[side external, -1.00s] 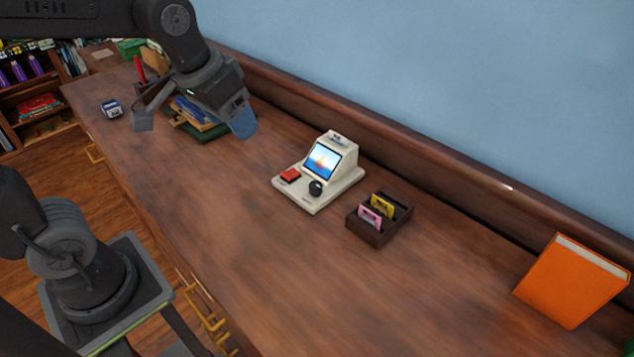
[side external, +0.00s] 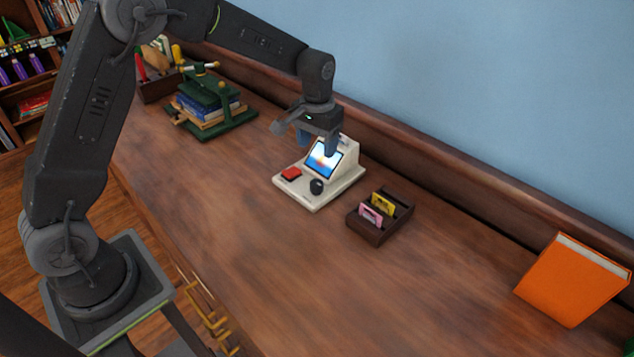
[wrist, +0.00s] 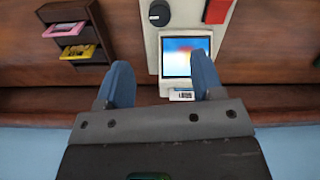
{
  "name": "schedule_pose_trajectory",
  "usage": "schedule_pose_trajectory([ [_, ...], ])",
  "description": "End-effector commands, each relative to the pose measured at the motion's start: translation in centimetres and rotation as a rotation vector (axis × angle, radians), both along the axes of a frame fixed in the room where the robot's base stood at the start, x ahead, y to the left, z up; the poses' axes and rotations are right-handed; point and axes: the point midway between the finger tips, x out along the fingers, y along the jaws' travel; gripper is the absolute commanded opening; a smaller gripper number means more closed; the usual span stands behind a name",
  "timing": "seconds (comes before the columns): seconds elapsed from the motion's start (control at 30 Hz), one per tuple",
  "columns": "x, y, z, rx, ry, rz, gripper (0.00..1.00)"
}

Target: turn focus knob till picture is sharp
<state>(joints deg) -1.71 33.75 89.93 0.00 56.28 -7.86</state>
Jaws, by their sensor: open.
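The white viewer (side external: 335,185) stands on the wooden desk with a tilted screen (side external: 324,160) showing a blurred blue, white and orange picture. Its black focus knob (side external: 316,187) sits on the base in front of the screen, beside a red button (side external: 291,174). In the wrist view the knob (wrist: 159,13) is near the top edge and the screen (wrist: 186,57) is below it. My gripper (side external: 316,147) is open and empty above the viewer's upper part, apart from the knob. Its blue fingers (wrist: 163,84) partly cover the screen's right edge in the wrist view.
A dark tray (side external: 372,229) holding a pink and a yellow card stands right of the viewer. An orange book (side external: 571,283) stands farther right. A green press with books (side external: 209,108) is at back left. The desk in front of the viewer is clear.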

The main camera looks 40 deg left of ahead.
Motion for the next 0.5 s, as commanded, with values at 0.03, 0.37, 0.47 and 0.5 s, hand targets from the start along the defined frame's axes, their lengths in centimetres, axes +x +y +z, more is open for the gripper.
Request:
schedule_pose_trajectory([
  [0.03, -0.1, 0.0, -1.0, 0.000, 0.005, 0.000, 0.61],
  [0.37, -0.1, 0.0, -7.8, 0.000, 0.005, -0.001, 0.61],
  [0.47, -0.2, 0.0, -9.5, 0.000, 0.005, -0.001, 0.61],
  [0.5, -0.2, 0.0, -10.0, 0.000, 0.005, -0.001, 0.61],
])
